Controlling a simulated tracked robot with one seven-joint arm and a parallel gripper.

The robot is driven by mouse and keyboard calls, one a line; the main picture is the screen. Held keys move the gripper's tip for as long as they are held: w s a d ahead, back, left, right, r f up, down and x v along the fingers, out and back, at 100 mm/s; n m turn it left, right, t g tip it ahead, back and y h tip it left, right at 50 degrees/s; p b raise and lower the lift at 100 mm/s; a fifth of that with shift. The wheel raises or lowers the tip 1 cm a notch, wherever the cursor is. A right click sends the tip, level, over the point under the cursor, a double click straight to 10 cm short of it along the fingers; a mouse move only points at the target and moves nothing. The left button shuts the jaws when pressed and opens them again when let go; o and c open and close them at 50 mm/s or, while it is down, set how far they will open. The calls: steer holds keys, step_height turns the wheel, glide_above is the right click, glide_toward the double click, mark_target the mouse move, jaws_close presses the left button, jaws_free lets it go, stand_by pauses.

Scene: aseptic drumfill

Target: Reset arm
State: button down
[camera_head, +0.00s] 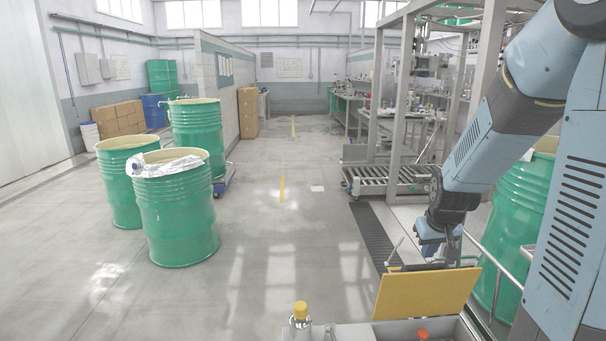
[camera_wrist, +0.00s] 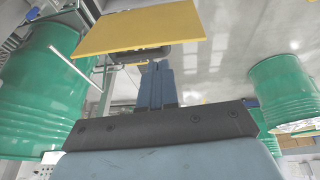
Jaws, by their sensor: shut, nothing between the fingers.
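My arm reaches down from the right in the head view, with my gripper (camera_head: 441,257) low behind the top edge of a yellow panel (camera_head: 428,294). In the wrist view, my gripper (camera_wrist: 155,66) has its blue-grey fingers together and empty. The yellow panel (camera_wrist: 140,28) lies just beyond the fingertips there, with a dark piece along its near edge. I cannot tell whether the fingertips touch it. The panel stands tilted at the front of the head view and hides part of what is behind it.
Green drums (camera_head: 178,215) stand at the left; the front one has crumpled silver film on top. Another green drum (camera_head: 518,220) stands close behind my arm. A roller conveyor (camera_head: 395,178) is at centre right. A yellow-capped bottle (camera_head: 300,316) stands at the front. The middle floor is clear.

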steer(key=s+a+r, duration=0.4)
steer(key=s+r, duration=0.5)
steer(key=s, duration=0.1)
steer(key=s+a+r+t, duration=0.1)
steer(key=s+a+r, duration=0.3)
steer(key=s+r, duration=0.4)
steer(key=shift+s+r+m+y, duration=0.3)
steer(key=shift+s+r+y, duration=0.1)
steer(key=shift+s, duration=1)
stand_by(1.7)
